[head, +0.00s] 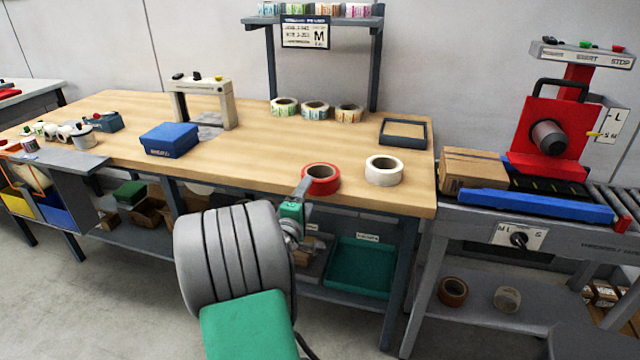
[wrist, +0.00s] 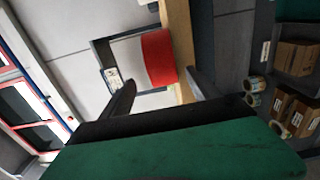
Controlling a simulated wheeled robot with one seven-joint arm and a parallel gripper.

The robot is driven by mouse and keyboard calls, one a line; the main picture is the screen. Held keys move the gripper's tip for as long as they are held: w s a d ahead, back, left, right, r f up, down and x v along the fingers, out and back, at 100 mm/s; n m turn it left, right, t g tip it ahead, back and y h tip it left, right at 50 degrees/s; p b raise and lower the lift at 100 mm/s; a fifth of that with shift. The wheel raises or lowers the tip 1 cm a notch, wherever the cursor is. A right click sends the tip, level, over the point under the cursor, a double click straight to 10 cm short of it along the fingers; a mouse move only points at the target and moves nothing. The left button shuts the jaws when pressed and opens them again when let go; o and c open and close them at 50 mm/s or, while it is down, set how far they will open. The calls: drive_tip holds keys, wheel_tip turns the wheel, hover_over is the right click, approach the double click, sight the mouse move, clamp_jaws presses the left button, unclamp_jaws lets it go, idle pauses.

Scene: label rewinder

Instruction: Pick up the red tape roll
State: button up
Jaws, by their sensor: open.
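The red tape roll (head: 321,181) lies flat near the front edge of the wooden workbench (head: 250,165). In the wrist view, the red roll (wrist: 158,57) shows ahead of the fingers, between their lines. My gripper (head: 306,186) is at the roll's left front side in the head view, with a finger overlapping the roll's edge in the picture. In the wrist view my gripper (wrist: 160,88) is open, with a dark finger on each side and nothing held between them. Whether a finger touches the roll cannot be told.
A white tape roll (head: 384,171) lies to the right of the red one. A shallow dark tray (head: 403,146) and several label rolls (head: 315,110) stand behind. A blue box (head: 169,139) is to the left. Bare wood lies between it and the red roll.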

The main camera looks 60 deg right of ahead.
sight(312, 188)
drive_tip(key=d, duration=0.4)
drive_tip(key=shift+w+d+f, duration=0.1)
drive_tip(key=shift+w+f, duration=0.05)
drive_tip(key=shift+w, duration=0.15)
drive_tip(key=shift+c, duration=0.3)
clamp_jaws()
